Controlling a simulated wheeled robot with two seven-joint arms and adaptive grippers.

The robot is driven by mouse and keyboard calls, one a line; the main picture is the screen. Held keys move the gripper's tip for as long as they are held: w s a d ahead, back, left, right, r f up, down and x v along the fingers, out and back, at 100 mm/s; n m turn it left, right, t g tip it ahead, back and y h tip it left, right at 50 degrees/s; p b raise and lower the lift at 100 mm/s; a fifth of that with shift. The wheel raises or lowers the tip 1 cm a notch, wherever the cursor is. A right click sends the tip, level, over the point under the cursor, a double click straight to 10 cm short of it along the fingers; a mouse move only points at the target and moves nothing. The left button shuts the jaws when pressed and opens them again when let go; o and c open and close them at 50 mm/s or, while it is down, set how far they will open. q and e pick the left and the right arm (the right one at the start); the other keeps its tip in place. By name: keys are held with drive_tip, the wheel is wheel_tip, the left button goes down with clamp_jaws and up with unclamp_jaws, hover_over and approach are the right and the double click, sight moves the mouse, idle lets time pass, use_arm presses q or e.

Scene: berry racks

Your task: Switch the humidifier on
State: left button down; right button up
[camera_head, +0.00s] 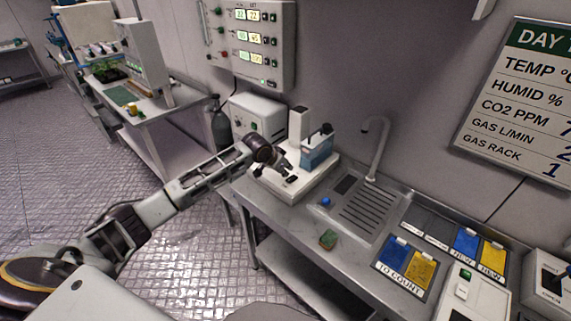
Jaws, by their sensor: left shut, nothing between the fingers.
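What looks like the humidifier is a white base (315,183) on the left end of the steel counter, bearing a white upright block (298,124) and a blue translucent tank (317,150) with a dark top. A small dark switch-like part (292,180) sits on the front of the base; its on or off position is too small to tell. My left gripper (287,170) is shut and empty, low over the base, left of the tank and close to the dark part. I cannot tell whether it touches. My right gripper is not in view.
A white box (257,118) and a dark bottle (221,128) stand behind my left gripper. A wall panel (253,40) with lit displays hangs above.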

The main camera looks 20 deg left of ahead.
use_arm(q)
drive_tip(key=shift+s+f, duration=0.1)
drive_tip(key=shift+f, duration=0.55)
drive_tip(key=shift+s+a+f, duration=0.1)
drive_tip(key=shift+f, duration=0.1)
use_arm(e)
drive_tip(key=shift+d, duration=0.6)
use_arm(q)
drive_tip(key=shift+s+f+t, duration=0.1)
drive_tip(key=shift+f+t, duration=0.15)
drive_tip(key=shift+t, duration=0.15)
drive_tip(key=shift+s+f+t+h, duration=0.2)
drive_tip(key=shift+f+t+h, duration=0.1)
drive_tip(key=shift+t, duration=0.1)
drive_tip(key=shift+w+r, duration=0.1)
drive_tip(key=shift+r, duration=0.05)
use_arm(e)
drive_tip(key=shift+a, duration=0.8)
use_arm(q)
drive_tip(key=shift+w+r, duration=0.2)
drive_tip(key=shift+w+d+r+p, duration=0.15)
drive_tip(key=shift+w+d+p, duration=0.05)
drive_tip(key=shift+w+p, duration=0.2)
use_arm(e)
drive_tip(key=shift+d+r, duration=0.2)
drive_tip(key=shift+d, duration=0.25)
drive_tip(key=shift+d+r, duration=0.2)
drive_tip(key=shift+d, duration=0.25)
